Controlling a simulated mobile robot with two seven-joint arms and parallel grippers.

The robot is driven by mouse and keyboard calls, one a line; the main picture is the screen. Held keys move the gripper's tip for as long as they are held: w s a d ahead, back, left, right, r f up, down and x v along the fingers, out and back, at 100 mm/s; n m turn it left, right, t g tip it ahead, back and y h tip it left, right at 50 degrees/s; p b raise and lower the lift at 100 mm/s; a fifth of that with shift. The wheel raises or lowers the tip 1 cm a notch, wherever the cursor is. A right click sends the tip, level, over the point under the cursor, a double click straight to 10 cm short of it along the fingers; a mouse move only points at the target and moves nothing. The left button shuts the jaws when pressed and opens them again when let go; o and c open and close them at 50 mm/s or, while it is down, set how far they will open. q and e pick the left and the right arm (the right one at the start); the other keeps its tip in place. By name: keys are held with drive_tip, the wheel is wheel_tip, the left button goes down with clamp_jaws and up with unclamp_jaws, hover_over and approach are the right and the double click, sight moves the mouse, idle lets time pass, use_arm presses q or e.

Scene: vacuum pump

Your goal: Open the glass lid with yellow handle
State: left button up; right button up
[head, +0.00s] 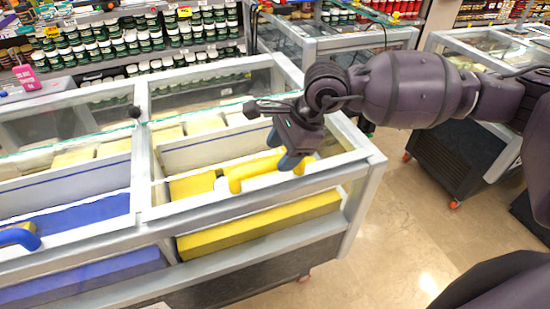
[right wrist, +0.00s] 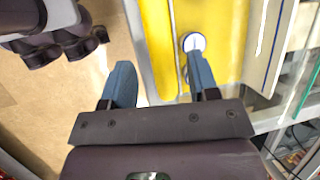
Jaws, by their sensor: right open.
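In the head view, the yellow handle (head: 257,171) lies along the front part of the right-hand glass lid (head: 190,127) of a chest freezer. The lid lies flat in its frame. My right gripper (head: 283,150) is over the handle's right end, with its blue fingers pointing down and apart. The fingers partly cover that end. My left gripper is not in view.
The freezer's left lid has a blue handle (head: 22,236) at the lower left. More freezers (head: 490,50) stand at the back right. Shelves of jars (head: 140,40) stand behind. Open tiled floor (head: 400,235) lies right of the freezer.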

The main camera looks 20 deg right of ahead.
sight(275, 161)
drive_tip(key=shift+x, duration=1.7)
drive_tip(key=shift+c, duration=0.3)
clamp_jaws()
